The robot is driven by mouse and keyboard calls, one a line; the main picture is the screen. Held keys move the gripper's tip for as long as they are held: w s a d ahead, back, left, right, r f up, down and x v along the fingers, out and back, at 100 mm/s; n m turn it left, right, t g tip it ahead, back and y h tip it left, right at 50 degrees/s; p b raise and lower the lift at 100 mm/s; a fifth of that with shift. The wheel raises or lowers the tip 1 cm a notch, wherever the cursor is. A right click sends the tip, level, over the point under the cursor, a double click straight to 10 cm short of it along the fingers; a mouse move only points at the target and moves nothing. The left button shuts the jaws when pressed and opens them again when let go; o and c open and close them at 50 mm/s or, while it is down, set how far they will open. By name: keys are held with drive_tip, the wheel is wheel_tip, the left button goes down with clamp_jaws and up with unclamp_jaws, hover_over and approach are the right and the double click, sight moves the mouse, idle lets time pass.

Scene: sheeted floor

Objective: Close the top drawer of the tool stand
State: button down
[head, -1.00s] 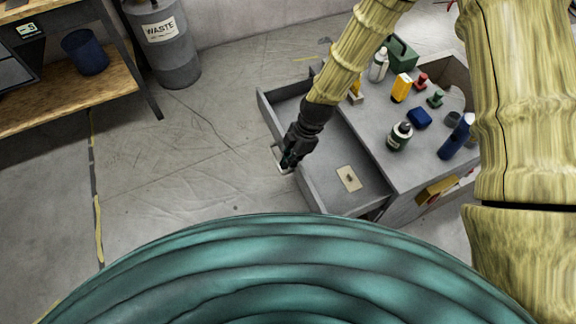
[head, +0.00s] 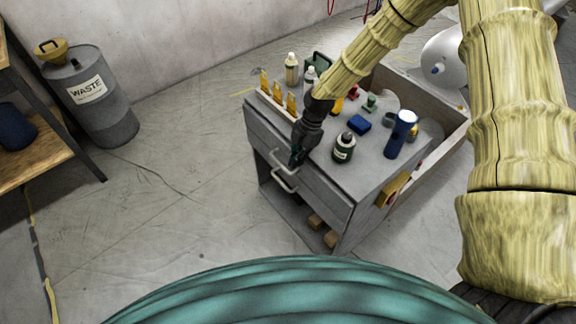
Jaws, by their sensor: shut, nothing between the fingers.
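The grey tool stand (head: 375,175) is right of centre in the head view, with bottles and small items on its top. Its top drawer (head: 325,192) looks pushed in, with its front close to the edge of the stand's top; no drawer interior shows. A pale bar handle (head: 284,185) is on the drawer front. My gripper (head: 295,162) is shut and empty, pointing down at the drawer front beside the handle. I cannot tell whether it touches the front.
Wooden blocks (head: 323,232) lie in the open space below the drawer. A waste drum (head: 95,100) stands at left. The floor between is clear.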

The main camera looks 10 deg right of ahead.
drive_tip(key=shift+w+d, duration=0.2)
drive_tip(key=shift+d, duration=0.05)
drive_tip(key=shift+d, duration=0.1)
idle(0.3)
drive_tip(key=s+a, duration=0.2)
drive_tip(key=a, duration=0.2)
drive_tip(key=b+v, duration=0.1)
drive_tip(key=v, duration=0.9)
drive_tip(key=shift+b, duration=0.35)
drive_tip(key=shift+a, duration=0.1)
